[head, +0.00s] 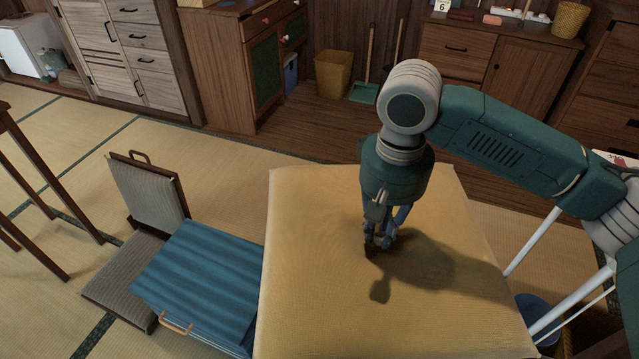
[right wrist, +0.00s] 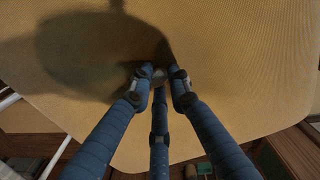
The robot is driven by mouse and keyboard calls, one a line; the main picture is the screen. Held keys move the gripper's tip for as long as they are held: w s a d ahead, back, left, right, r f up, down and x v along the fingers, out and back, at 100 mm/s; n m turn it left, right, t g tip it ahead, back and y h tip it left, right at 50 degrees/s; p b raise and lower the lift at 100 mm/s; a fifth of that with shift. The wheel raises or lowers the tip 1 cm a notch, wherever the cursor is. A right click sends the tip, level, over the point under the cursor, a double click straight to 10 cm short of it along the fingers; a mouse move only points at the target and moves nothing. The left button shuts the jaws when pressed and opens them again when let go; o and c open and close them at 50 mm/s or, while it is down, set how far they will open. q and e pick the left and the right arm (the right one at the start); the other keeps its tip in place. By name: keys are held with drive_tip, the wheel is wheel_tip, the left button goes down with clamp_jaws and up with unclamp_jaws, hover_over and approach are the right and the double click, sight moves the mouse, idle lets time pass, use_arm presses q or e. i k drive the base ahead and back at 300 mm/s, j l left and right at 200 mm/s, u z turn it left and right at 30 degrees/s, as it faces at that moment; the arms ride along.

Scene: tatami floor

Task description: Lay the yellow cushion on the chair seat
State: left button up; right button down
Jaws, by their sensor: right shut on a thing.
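The yellow cushion (head: 330,270) is large, flat and square. It fills the lower middle of the head view and most of the right wrist view (right wrist: 235,75). My right gripper (head: 377,246) points down onto its upper face, fingertips closed on the fabric; the fingers also show in the right wrist view (right wrist: 158,78). A low legless chair with a grey seat (head: 122,275) and upright grey back (head: 150,192) stands left of the cushion. A blue striped piece with a wooden handle (head: 195,280) lies between them, overlapping the seat's right side. The cushion hides what lies beneath it. My left gripper is out of view.
Wooden table legs (head: 45,165) stand at the far left. Cabinets (head: 215,60) line the back wall, with a bin (head: 333,72) and a green dustpan (head: 364,92) between them. A dark blue round container (head: 537,312) is at lower right. Open tatami (head: 85,140) lies behind the chair.

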sight(129, 282)
drive_tip(key=j+u, duration=0.15)
drive_tip(key=j, duration=0.85)
drive_tip(key=j+u, duration=0.15)
drive_tip(key=j, duration=0.8)
drive_tip(key=i, duration=0.05)
